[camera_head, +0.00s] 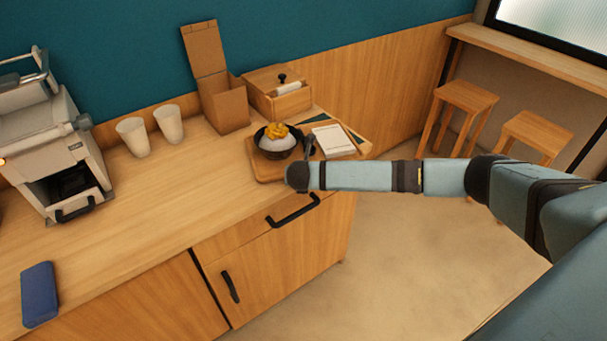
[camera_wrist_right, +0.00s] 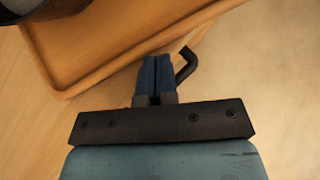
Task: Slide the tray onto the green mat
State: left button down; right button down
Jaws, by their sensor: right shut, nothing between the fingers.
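The wooden tray (camera_head: 262,173) lies on the counter at the far right end, with a black bowl (camera_head: 268,153) of rice and yellow topping on it. A small part of the dark green mat (camera_head: 318,121) shows behind a white card (camera_head: 333,141); the rest of the mat is hidden. My right gripper (camera_head: 307,148) is by the tray's right side, partly hidden by its own wrist. In the right wrist view, the gripper (camera_wrist_right: 157,58) is shut and empty, its tips at the tray's rim (camera_wrist_right: 110,65). I cannot tell whether they touch. My left gripper is out of view.
A wooden box (camera_head: 277,92) with a black knob and an open cardboard box (camera_head: 226,104) stand behind the tray. Two white cups (camera_head: 133,137) and a coffee machine (camera_head: 50,145) are farther left. Black drawer handles (camera_head: 293,211) project below the counter. The middle counter is clear.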

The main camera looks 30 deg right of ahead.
jog(key=shift+w+d, duration=0.25)
jog(key=shift+w, duration=0.05)
jog(key=shift+w+d+r+p, duration=0.1)
jog(key=shift+w+d+p, duration=0.1)
jog(key=shift+w+d, duration=0.25)
jog(key=shift+w+d+r+p, duration=0.1)
jog(key=shift+w+d+p, duration=0.1)
jog(key=shift+w, duration=0.45)
jog(key=shift+w+d+f, duration=0.2)
jog(key=shift+w+d, duration=0.05)
jog(key=shift+w, duration=0.1)
jog(key=shift+s, duration=0.1)
